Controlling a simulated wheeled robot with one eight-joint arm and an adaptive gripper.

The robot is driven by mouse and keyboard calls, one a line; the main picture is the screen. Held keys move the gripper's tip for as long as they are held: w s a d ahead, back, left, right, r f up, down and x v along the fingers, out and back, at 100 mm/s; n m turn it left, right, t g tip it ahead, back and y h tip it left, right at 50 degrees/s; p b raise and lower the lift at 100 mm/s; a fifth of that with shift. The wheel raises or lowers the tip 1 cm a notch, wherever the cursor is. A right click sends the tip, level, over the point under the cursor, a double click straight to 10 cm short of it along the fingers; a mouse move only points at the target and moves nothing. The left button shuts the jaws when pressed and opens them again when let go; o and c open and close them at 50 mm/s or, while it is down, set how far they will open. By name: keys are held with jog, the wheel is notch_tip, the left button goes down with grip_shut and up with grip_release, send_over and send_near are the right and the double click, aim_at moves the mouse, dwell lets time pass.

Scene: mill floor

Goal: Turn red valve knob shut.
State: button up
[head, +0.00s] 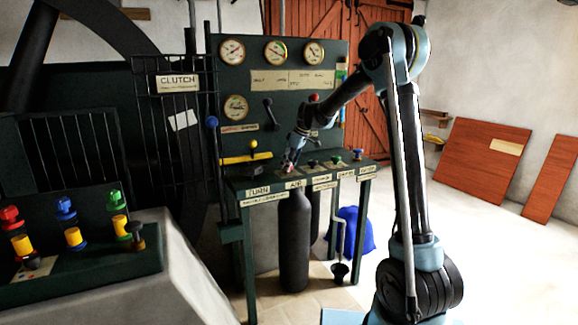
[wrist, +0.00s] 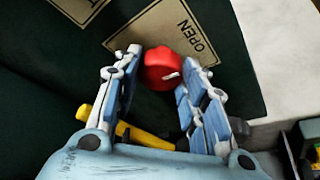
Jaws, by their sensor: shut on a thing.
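The red valve knob (wrist: 160,64) sits between the two fingers of my gripper (wrist: 164,72) in the wrist view. The fingers are closed on its sides. In the head view my gripper (head: 290,162) reaches down to the left part of the dark green bench top (head: 262,182). The knob is mostly hidden there; a bit of red shows at the fingertips.
Small knobs, including a green one (head: 336,160) and a blue one (head: 358,153), stand along the bench to the right. A yellow-handled lever (head: 246,158) lies left of my gripper. The gauge panel (head: 290,107) rises behind. A dark cylinder (head: 294,240) stands below the bench.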

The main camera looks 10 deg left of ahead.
jog(key=m, duration=0.2)
jog(key=m+t, duration=0.1)
jog(key=m, duration=0.1)
jog(key=shift+t+h, duration=0.3)
jog(key=m, duration=0.2)
jog(key=m+t+h, duration=0.1)
jog(key=m, duration=0.1)
jog(key=shift+s+a+m, duration=0.1)
jog(key=shift+a+m, duration=0.05)
jog(key=shift+m, duration=0.15)
jog(key=m+h, duration=0.1)
jog(key=m, duration=0.1)
jog(key=m+h, duration=0.1)
jog(key=m, duration=0.2)
jog(key=shift+a+t, duration=0.15)
jog(key=shift+t, duration=0.25)
jog(key=shift+m+h, duration=0.8)
jog(key=shift+m, duration=0.8)
jog(key=o, duration=1)
jog(key=shift+o, duration=0.2)
jog(key=v, duration=1.2)
